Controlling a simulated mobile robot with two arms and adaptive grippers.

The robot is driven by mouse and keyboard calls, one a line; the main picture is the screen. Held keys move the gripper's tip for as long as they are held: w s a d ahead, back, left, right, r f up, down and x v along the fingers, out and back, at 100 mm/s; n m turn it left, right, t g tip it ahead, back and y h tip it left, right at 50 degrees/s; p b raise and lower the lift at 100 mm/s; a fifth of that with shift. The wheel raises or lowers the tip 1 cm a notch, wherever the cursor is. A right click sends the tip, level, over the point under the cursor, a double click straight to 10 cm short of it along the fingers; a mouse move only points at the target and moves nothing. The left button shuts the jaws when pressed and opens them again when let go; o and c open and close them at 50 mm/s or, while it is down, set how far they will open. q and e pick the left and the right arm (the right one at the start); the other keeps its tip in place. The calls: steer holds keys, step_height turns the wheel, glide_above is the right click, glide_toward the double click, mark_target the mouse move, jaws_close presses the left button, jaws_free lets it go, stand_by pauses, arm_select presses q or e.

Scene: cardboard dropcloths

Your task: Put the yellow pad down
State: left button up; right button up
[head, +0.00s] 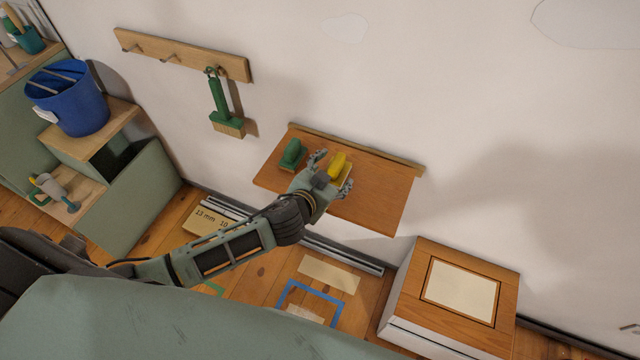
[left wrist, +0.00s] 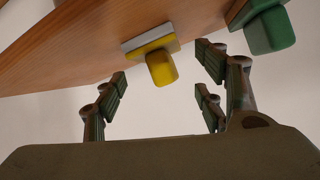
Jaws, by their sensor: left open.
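The yellow pad (head: 338,164), a yellow grip on a pale flat base, is on the wooden wall shelf (head: 378,203). In the left wrist view the yellow pad (left wrist: 160,66) shows with its base against the shelf board (left wrist: 70,50). My left gripper (head: 327,174) is open around the near side of the pad, and partly hides it in the head view. In the left wrist view the open fingers (left wrist: 160,85) stand apart on either side of the pad, with a gap to it. My right gripper is not in view.
A green pad (head: 292,153) sits on the shelf to the left. A green brush (head: 221,105) hangs from the peg rail (head: 185,55). A blue bucket (head: 68,98) stands on a step at left. A wooden-topped box (head: 455,292) stands below right. The shelf's right part is clear.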

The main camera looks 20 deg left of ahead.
arm_select(q)
steer(key=v, duration=0.9)
steer(key=shift+b, duration=0.4)
steer(key=shift+s, duration=0.1)
